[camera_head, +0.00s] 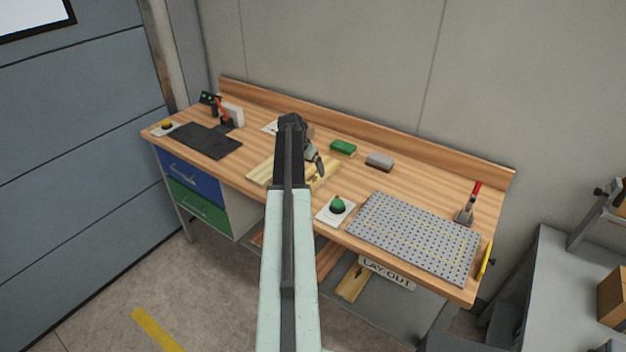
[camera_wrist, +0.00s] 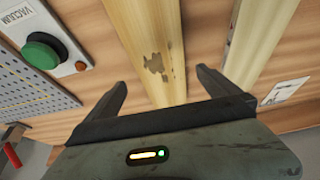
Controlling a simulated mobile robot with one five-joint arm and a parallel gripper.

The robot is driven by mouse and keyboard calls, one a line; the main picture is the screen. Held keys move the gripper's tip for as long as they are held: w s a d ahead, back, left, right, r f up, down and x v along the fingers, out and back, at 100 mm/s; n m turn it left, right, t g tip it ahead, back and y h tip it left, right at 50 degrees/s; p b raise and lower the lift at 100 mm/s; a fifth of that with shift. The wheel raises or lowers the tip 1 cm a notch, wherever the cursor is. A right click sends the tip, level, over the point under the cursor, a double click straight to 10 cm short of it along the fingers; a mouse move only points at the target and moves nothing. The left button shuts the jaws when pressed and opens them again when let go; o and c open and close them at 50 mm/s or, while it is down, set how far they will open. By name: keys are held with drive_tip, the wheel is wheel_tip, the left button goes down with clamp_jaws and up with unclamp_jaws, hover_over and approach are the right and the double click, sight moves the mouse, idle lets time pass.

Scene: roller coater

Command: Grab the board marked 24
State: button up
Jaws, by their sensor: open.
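Two pale wooden boards lie on the bench; in the head view, one shows left of my arm (camera_head: 262,171) and one right of it (camera_head: 327,172). In the wrist view, a board with a dark worn patch (camera_wrist: 150,35) runs between my gripper's fingers (camera_wrist: 160,80). The second board (camera_wrist: 262,35) lies beyond the right finger. I can read no 24 on either board. My gripper (camera_head: 316,162) is open above the boards, with nothing held. My arm hides part of the boards in the head view.
A green button on a white plate (camera_head: 336,210), labelled VACUUM in the wrist view (camera_wrist: 45,52), and a grey perforated plate (camera_head: 415,235) lie right of the boards. Green (camera_head: 343,147) and grey (camera_head: 380,161) blocks lie behind. A black mat (camera_head: 207,140) lies left.

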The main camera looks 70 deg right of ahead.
sight(312, 177)
drive_tip(key=b+x, duration=0.5)
drive_tip(key=x, duration=0.1)
drive_tip(key=shift+w+f, duration=0.1)
drive_tip(key=shift+f, duration=0.3)
drive_tip(key=shift+r, duration=0.2)
drive_tip(key=c, duration=1.5)
drive_tip(key=shift+o, duration=0.2)
